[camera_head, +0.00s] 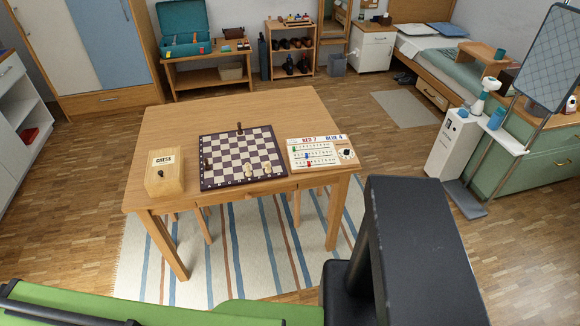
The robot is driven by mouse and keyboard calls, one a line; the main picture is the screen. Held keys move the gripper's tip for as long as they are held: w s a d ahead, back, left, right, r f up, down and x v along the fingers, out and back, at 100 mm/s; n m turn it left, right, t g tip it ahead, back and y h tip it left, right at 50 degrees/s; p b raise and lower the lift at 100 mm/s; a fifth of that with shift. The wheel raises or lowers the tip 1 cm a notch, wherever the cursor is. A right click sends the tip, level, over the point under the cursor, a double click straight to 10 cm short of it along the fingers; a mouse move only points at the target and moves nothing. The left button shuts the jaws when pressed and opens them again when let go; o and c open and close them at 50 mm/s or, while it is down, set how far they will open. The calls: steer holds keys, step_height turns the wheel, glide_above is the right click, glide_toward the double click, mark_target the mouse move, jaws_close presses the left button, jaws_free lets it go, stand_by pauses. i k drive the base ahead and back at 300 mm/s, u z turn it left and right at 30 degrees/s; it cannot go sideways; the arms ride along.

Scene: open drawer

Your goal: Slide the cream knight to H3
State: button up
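A chessboard (225,160) with dark and cream squares and a dark border lies on the wooden table (190,119). Two cream pieces stand near its front edge, one left of the other: a left cream piece (248,170) and a right cream piece (267,169). They are too small for me to tell which is the knight. One dark piece (240,128) stands at the far edge. The square labels are too small to read. My gripper is not in view; a large dark part of my own body fills the lower right.
A wooden chess box (165,178) stands left of the board. A score panel (318,153) with coloured pegs lies to its right. A striped rug (147,248) is under the table. A white stand (447,145) is off to the right.

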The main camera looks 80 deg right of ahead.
mark_target(267, 164)
steer(key=z, duration=1.1)
steer(key=k, duration=0.75)
steer(key=z, duration=1.2)
steer(key=i, duration=1)
steer(key=u, duration=4.2)
steer(key=i, duration=0.1)
steer(key=z, duration=2.15)
